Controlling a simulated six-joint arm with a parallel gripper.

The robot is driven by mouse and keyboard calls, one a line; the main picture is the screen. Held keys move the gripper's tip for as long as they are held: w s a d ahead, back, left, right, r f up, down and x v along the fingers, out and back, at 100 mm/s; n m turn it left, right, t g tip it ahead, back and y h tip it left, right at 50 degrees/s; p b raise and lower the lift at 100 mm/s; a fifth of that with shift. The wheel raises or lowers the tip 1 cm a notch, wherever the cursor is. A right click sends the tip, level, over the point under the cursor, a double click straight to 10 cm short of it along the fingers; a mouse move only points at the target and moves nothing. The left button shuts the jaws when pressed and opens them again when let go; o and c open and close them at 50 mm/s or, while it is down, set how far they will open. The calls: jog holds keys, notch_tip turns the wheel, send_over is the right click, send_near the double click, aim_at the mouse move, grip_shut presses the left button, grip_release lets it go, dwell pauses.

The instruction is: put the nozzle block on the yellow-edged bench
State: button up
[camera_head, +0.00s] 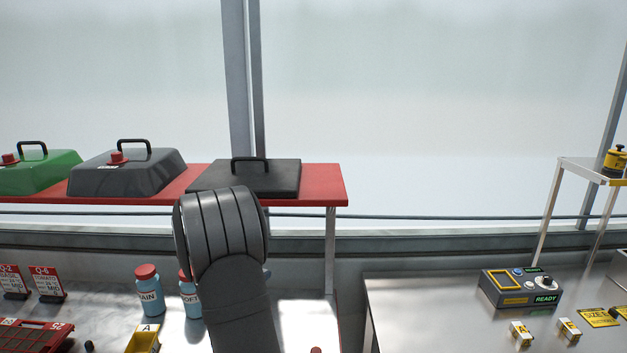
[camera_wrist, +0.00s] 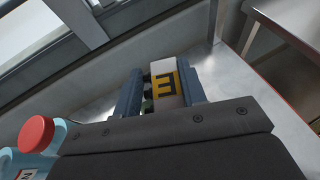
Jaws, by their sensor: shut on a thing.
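In the wrist view my gripper (camera_wrist: 161,86) is shut on a pale block with a yellow label and a black mark like an E, which I take for the nozzle block (camera_wrist: 181,97). Dark blue-grey fingers stand on both sides of it. In the head view my arm hides the gripper and the held block. Two small white blocks with yellow labels, a left one (camera_head: 520,334) and a right one (camera_head: 568,330), sit on the metal bench (camera_head: 430,318) at the right.
Red-capped bottles (camera_head: 148,290) stand left of my arm; one also shows close in the wrist view (camera_wrist: 35,140). A control box (camera_head: 519,288) and yellow signs (camera_head: 598,317) occupy the right bench; its left part is clear. A red shelf (camera_head: 325,185) carries lidded covers behind.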

jog(key=s+d, duration=0.4)
jog(key=d, duration=0.4)
jog(key=s+d, duration=0.4)
jog(key=d, duration=0.5)
notch_tip(320, 180, up, 10)
jog(key=w+d+m+h, duration=0.1)
jog(key=w+d, duration=0.2)
jog(key=d, duration=0.6)
jog(key=w+d+r+m+g, duration=0.1)
jog(key=w+d, duration=0.3)
jog(key=d, duration=0.5)
jog(key=w+d+m+h, duration=0.1)
jog(key=w+d, duration=0.2)
jog(key=d, duration=0.6)
jog(key=m+g+h, duration=0.2)
jog(key=h, duration=0.1)
send_over(542, 333)
jog(key=f, duration=0.2)
jog(key=shift+d+f, duration=0.1)
jog(key=shift+f, duration=10.15)
jog(key=shift+f, duration=0.5)
